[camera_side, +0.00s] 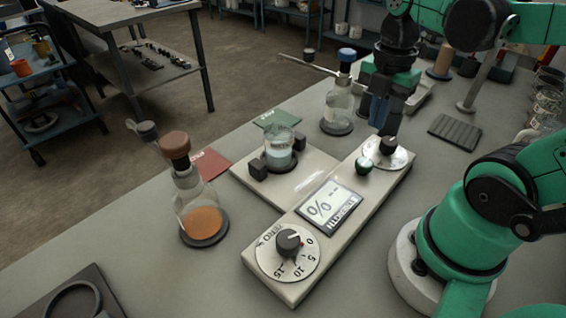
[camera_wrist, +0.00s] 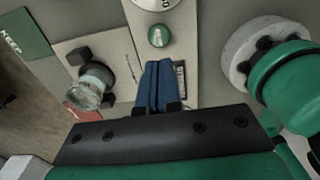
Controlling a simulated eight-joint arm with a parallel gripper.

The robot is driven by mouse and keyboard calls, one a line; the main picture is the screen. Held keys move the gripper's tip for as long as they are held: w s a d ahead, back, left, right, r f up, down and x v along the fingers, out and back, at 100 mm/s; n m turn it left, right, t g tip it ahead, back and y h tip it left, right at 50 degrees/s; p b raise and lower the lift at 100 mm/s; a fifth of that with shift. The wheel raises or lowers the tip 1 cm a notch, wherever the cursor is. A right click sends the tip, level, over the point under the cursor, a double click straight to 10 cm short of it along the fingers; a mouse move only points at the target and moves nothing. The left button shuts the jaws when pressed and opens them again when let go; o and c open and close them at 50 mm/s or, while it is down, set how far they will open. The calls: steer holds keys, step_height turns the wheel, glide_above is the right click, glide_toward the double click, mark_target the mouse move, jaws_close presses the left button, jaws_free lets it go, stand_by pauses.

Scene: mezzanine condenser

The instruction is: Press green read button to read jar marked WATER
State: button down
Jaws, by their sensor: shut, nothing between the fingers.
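The green read button (camera_side: 363,166) is a round knob on the beige meter (camera_side: 335,240), between its display (camera_side: 329,207) and the far dial. It also shows in the wrist view (camera_wrist: 158,36), just beyond my fingertips. A glass jar (camera_side: 279,157) with pale liquid sits on the meter's side platform between two dark blocks; it also shows in the wrist view (camera_wrist: 91,88). I cannot read WATER on it. My gripper (camera_side: 379,121) is shut and empty, its blue fingers (camera_wrist: 157,66) above the meter near the button, apart from it in the side view.
A flask of orange liquid (camera_side: 201,218) stands left of the meter, and a blue-stoppered flask (camera_side: 339,106) behind it. A near dial (camera_side: 289,244) and a far dial (camera_side: 387,152) flank the display. Red (camera_side: 209,164) and green (camera_side: 277,118) cards lie nearby.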

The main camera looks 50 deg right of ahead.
mark_target(366, 163)
steer(key=shift+f, duration=3.9)
steer(key=shift+f, duration=1.2)
steer(key=shift+r, duration=0.1)
step_height(366, 163, up, 14)
